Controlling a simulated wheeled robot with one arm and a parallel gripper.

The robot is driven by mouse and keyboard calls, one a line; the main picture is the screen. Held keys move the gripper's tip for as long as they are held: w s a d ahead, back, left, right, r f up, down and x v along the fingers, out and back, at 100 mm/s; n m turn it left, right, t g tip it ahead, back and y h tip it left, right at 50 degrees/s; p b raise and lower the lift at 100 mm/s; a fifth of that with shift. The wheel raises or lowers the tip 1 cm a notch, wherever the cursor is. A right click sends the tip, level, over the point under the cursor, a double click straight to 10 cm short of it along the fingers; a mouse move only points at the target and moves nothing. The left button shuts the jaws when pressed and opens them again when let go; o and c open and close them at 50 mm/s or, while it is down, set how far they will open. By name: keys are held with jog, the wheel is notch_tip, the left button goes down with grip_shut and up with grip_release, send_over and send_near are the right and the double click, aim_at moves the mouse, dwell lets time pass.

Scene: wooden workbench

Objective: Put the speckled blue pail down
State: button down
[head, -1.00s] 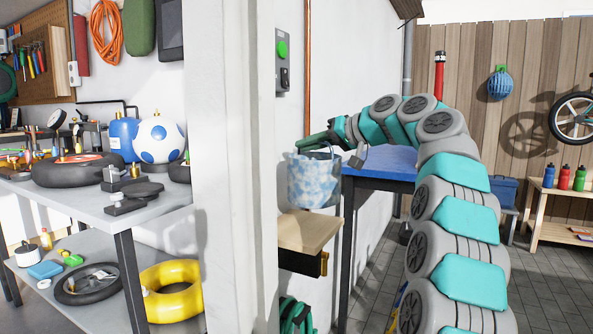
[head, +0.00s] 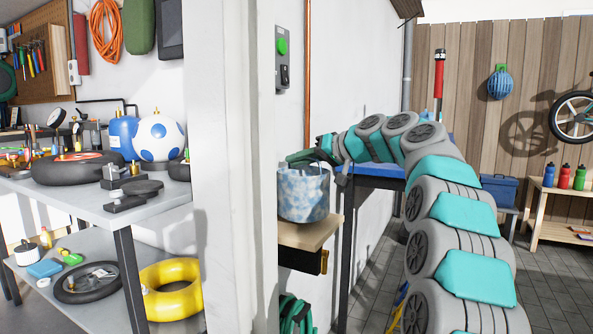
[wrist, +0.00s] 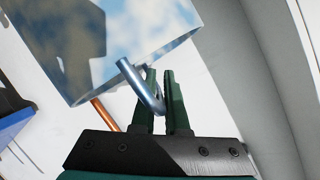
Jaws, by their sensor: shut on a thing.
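The speckled blue pail (head: 303,196), mottled blue and white, is upright at the wooden workbench (head: 312,236) in the head view. Its base overlaps the bench top; I cannot tell whether it touches or hangs just above it. My gripper (head: 302,157) is over the pail's rim. In the wrist view, my gripper (wrist: 162,75) is shut on the pail's bent metal handle (wrist: 140,86), which passes between the green fingers. The pail's mottled wall (wrist: 150,28) fills the upper part of that view. Most of the bench top left of the pail is hidden by the white wall edge.
A white wall edge (head: 236,200) stands close left of the pail. A blue-topped table (head: 378,170) is behind, partly hidden by my arm. A wall switch box (head: 283,58) is above the pail. Some bench top is bare right of the pail.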

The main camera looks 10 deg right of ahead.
jog(key=shift+w+a+f, duration=0.1)
jog(key=shift+a+f, duration=0.05)
jog(key=shift+f, duration=0.95)
jog(key=shift+f+b, duration=0.2)
jog(key=shift+b, duration=0.1)
jog(key=c, duration=0.9)
grip_release()
jog(key=shift+r, duration=0.25)
jog(key=v, duration=1.2)
